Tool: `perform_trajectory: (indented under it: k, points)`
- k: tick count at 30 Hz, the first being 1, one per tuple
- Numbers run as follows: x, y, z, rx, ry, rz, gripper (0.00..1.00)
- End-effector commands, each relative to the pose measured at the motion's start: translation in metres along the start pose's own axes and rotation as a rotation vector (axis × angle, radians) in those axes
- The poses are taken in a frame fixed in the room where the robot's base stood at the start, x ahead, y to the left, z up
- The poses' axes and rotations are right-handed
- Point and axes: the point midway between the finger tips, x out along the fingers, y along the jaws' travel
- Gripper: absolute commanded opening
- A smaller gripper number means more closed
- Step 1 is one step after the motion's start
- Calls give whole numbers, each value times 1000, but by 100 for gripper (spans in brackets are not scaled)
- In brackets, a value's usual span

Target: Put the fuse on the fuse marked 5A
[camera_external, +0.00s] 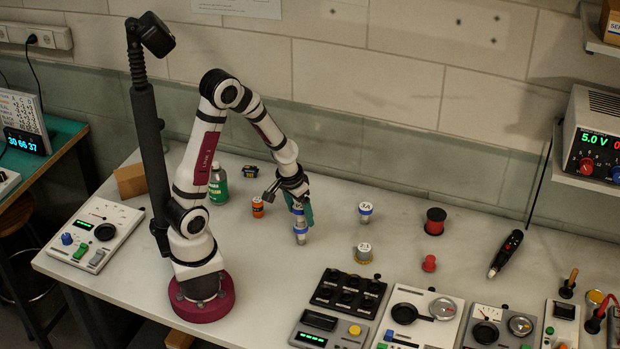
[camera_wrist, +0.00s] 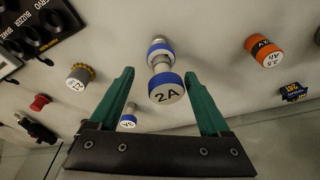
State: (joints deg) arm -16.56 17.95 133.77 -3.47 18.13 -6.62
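A fuse (camera_wrist: 168,92) with a blue band, a metal shank and a pale face marked 2A is between my fingers in the wrist view. It appears to stand on a second blue-banded fuse (camera_wrist: 157,46), whose mark is hidden; in the external view that lower fuse (camera_external: 300,230) stands on the bench. My gripper (camera_external: 299,208) points down around the upper fuse. In the wrist view its green fingers (camera_wrist: 162,100) are apart, with gaps on both sides of the fuse. A fuse marked 3A (camera_external: 365,211) stands to the right, also seen small in the wrist view (camera_wrist: 129,118).
A yellow-based cylinder (camera_external: 363,253) stands in front of the 3A fuse. An orange cylinder (camera_external: 257,207) and a green bottle (camera_external: 218,186) stand left of my gripper. Instrument boxes (camera_external: 350,293) line the front edge.

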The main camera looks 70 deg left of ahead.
Motion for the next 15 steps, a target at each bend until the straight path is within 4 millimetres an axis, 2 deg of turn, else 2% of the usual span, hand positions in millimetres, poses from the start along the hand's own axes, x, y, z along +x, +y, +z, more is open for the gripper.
perform_trajectory:
  k: [8,11,15]
  points:
    - [-5,0,-1,0,2,0,80]
    - [-20,0,-2,0,5,0,80]
    - [-53,0,-2,0,7,0,80]
